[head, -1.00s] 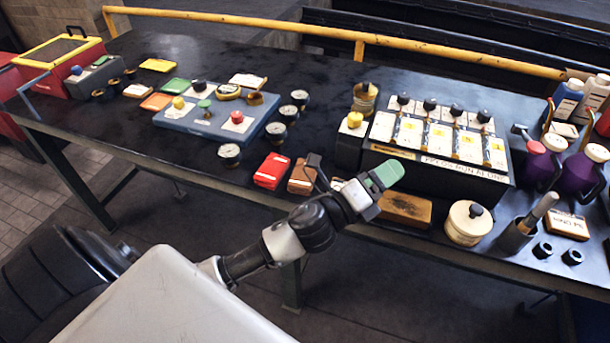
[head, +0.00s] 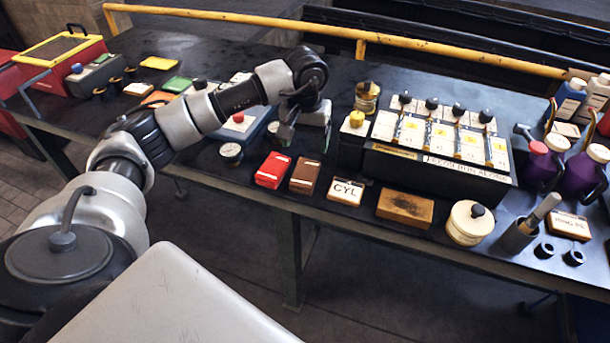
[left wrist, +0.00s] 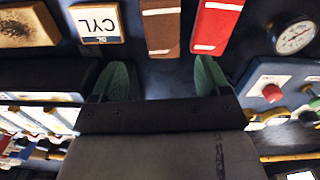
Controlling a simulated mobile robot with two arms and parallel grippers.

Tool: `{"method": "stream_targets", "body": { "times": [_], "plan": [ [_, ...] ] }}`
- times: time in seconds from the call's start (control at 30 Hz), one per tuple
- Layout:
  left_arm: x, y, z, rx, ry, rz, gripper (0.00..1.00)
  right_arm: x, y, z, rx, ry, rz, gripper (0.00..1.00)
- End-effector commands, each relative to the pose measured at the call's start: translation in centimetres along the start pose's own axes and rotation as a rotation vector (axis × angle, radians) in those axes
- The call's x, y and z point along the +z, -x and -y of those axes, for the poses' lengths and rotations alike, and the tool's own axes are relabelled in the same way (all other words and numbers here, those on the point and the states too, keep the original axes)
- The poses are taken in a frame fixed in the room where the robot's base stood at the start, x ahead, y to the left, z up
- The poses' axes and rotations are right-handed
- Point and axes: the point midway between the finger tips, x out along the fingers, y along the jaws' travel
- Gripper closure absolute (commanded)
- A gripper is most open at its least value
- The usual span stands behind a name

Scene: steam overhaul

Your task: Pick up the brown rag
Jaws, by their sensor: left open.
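The brown rag (head: 304,175) is a folded brown block with a pale stripe, lying near the front edge of the dark bench, just right of the red rag (head: 272,169). In the left wrist view the brown rag (left wrist: 160,27) is at the top middle, with the red rag (left wrist: 216,25) beside it. My left gripper (head: 294,130) is above the bench, behind the brown rag in the head view. Its green fingers (left wrist: 161,76) are spread apart and empty, with bare bench between them and the brown rag beyond the tips. My right gripper is not in view.
A CYL block (head: 345,191) and a scorched brown block (head: 405,208) lie to the right. A black box with labelled cards (head: 437,170) stands behind them. A blue panel with knobs (head: 208,115) and a gauge (head: 230,153) are to the left.

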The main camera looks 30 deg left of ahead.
Motion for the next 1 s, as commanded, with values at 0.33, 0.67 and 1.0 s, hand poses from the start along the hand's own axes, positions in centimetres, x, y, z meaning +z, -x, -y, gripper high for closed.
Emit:
{"method": "stream_targets", "body": {
  "times": [0.33,0.67,1.0],
  "plan": [
    [0.0,-4.7,0.4,-0.015,-0.003,0.004,0.23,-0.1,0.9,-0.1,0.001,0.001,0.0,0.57],
    [-0.3,-8.1,0.3,-0.012,-0.003,0.007,0.23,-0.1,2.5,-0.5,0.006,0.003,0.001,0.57],
    [-0.5,-10.6,0.4,-0.011,-0.004,0.001,0.23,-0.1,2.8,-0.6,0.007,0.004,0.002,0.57]
  ]
}}
